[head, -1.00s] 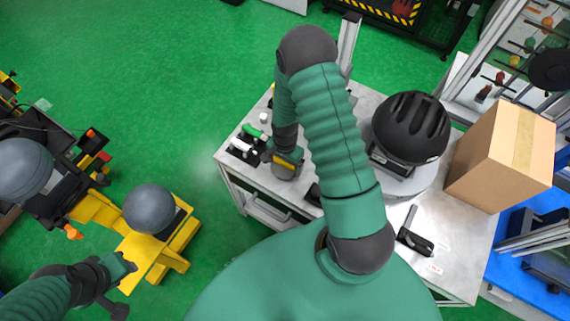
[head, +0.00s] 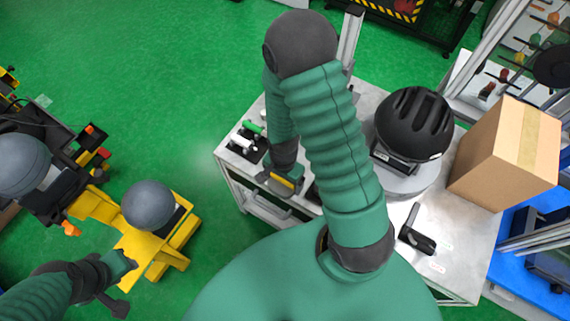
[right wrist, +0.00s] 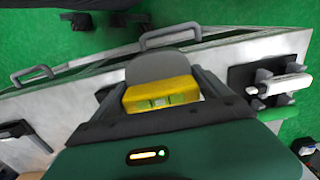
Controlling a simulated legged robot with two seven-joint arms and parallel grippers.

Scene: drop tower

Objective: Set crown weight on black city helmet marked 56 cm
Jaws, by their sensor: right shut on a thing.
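The black helmet (head: 413,122) with ribbed vents sits on a round grey base on the table, right of my right arm. A pale label shows on its front, too small to read. My right gripper (right wrist: 160,98) is shut on a yellow block with a green level vial (right wrist: 160,92); a grey rounded part shows right behind it. I take these to be the crown weight, though its full shape is hidden. In the head view the yellow part (head: 284,181) shows at the table's front-left edge, left of the helmet. My left gripper (head: 115,282) is low at left, fingers unclear.
A cardboard box (head: 506,155) stands right of the helmet. A black handled tool (head: 417,230) lies in front of it. White- and green-handled tools (head: 248,140) sit at the table's left. A grey ball (head: 149,205) rests on a yellow stand (head: 160,250) at left.

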